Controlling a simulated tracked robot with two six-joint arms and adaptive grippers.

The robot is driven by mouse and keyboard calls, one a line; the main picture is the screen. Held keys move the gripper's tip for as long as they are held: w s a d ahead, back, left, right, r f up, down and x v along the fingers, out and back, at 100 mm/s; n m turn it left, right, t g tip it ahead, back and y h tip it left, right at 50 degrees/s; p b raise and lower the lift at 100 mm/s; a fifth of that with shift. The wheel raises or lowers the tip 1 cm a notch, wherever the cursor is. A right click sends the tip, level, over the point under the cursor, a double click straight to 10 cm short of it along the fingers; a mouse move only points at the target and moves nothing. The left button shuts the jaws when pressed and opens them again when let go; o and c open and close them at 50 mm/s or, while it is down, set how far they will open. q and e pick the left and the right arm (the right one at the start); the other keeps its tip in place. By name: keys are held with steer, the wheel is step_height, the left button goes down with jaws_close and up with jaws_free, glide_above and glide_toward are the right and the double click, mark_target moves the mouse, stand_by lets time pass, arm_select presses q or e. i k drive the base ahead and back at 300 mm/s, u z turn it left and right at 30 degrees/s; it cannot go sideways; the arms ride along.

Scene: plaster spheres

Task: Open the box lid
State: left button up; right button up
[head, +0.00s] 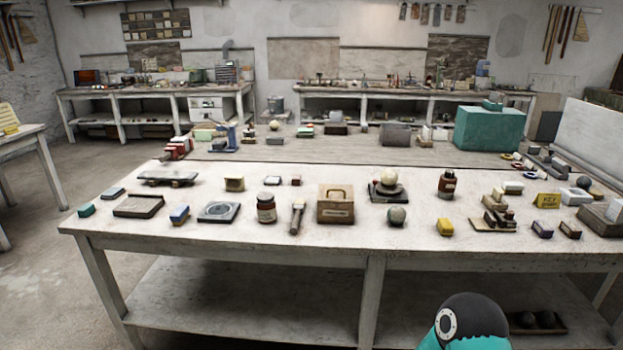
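A wooden box (336,204) stands near the front middle of the white table in the head view. It has a yellowish handle (336,189) at its top and a small pale label on its front. Its lid looks closed, though the box is small in the picture. A dark rounded part with a teal piece at the bottom right looks like part of my own arm. Neither my left nor my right gripper shows, and nothing is seen touching the box.
The white table (120,229) is crowded. A hammer-like tool (297,217) and a brown jar (266,208) stand left of the box. A greenish sphere (397,216) and a pale sphere on a dark base (388,193) are at its right. Free room lies along the front edge.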

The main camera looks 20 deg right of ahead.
mark_target(328, 193)
steer(key=u, duration=0.15)
steer(key=i, duration=1.4)
steer(key=z, duration=0.35)
